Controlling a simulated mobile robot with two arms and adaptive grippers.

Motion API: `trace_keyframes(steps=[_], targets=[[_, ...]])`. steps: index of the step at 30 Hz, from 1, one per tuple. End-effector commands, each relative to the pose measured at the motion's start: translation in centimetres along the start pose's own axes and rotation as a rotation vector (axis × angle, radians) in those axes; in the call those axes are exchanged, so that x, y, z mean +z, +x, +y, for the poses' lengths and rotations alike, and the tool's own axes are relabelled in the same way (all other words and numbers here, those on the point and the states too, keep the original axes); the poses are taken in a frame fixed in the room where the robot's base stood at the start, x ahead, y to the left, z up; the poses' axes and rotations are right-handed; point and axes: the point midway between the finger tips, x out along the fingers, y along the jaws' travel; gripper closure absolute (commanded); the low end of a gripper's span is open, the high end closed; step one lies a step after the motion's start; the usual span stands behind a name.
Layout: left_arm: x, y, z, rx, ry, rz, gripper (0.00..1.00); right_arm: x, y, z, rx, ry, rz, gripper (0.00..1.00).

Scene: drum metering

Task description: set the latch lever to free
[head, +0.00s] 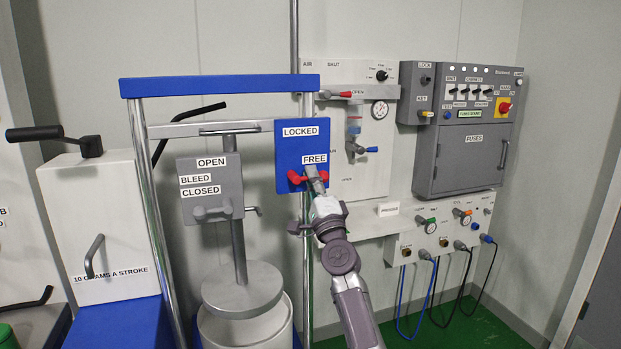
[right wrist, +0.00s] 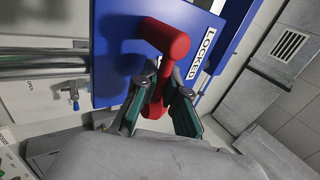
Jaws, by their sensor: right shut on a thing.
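The red latch lever (head: 295,178) is on a blue plate (head: 289,153) labelled LOCKED at the top and FREE lower right. In the head view the lever shows below the FREE label, red on both sides of my right gripper (head: 315,179), which hides its middle. In the right wrist view the lever (right wrist: 172,62) is a bent red bar in front of the blue plate (right wrist: 118,62). The fingers of my right gripper (right wrist: 159,98) are shut on its lower part, one on each side. My left gripper is not in view.
Left of the plate stand a chrome frame with a blue top bar (head: 220,86) and a grey plate (head: 210,190) labelled OPEN, BLEED and CLOSED. A drum lid (head: 242,291) is below. A wall panel with valves and a grey fuse cabinet (head: 463,158) are to the right.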

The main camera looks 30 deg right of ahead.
Motion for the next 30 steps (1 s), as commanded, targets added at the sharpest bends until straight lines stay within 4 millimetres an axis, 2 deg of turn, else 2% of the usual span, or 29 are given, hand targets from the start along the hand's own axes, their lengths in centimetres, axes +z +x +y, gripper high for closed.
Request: trace_keyframes(steps=[1,5,6,17,20,30], targets=[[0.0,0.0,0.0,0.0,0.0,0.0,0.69,-0.6,0.1,-0.3,-0.007,0.0,0.013,0.88],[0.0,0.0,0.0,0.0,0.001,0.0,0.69,-0.5,0.0,-0.2,-0.006,-0.001,0.012,0.67],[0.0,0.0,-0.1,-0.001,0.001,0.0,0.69,-0.5,0.0,-0.2,-0.005,-0.001,0.011,0.64],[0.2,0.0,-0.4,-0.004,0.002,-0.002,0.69,-0.2,-0.6,0.1,0.0,0.0,0.004,0.64],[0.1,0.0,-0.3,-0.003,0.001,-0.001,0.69,-0.2,-1.9,0.1,0.001,0.0,0.004,0.64],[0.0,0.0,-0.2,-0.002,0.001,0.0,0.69,-0.5,-9.0,0.1,0.002,-0.004,0.007,0.64]])
